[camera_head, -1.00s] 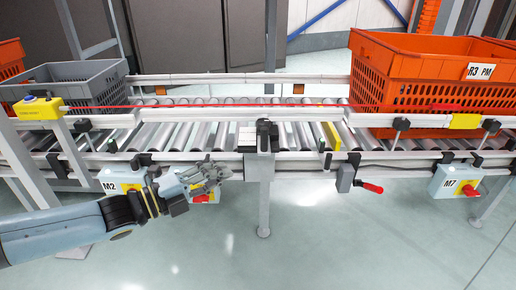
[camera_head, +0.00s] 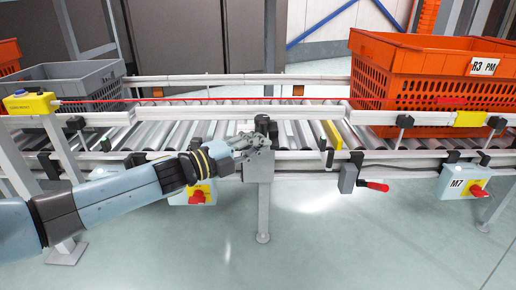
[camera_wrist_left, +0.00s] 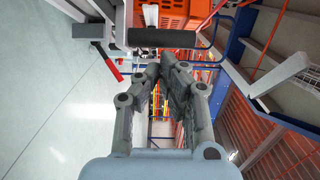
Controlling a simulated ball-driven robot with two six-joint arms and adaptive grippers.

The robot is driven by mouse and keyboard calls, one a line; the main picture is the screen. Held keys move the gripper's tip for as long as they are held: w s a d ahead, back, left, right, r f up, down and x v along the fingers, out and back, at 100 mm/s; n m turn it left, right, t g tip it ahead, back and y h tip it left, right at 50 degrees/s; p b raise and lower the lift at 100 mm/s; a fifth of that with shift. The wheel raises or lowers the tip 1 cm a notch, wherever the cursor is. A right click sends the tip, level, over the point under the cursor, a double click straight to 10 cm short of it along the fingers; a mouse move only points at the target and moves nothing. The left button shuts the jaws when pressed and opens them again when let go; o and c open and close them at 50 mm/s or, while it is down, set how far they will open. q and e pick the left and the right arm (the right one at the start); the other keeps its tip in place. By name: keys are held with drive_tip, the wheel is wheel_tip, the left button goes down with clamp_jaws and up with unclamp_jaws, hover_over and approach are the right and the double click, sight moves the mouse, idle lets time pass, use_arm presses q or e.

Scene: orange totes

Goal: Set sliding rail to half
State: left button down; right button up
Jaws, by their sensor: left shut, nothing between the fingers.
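My left gripper (camera_head: 262,141) reaches in from the left at the conveyor's front rail (camera_head: 200,155). Its fingers are shut and empty; the left wrist view shows the fingertips (camera_wrist_left: 163,66) close together. A black handle-like part (camera_head: 263,121) rises just above the fingers, on the grey post mount (camera_head: 258,170). In the left wrist view a black cylindrical bar (camera_wrist_left: 160,38) lies just beyond the fingertips; contact cannot be told. No part is clearly marked as the sliding rail. My right gripper is not in view.
An orange tote (camera_head: 410,85) stands on the rollers at right, a grey tote (camera_head: 75,82) at left. A red-handled lever (camera_head: 374,186) and a switch box M7 (camera_head: 460,183) hang along the front. A yellow emergency-stop box (camera_head: 30,103) is at far left. The floor in front is clear.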

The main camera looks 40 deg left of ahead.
use_arm(q)
drive_tip(key=shift+w, duration=0.1)
drive_tip(key=shift+w+a, duration=0.4)
drive_tip(key=shift+w, duration=0.15)
drive_tip(key=shift+s, duration=0.1)
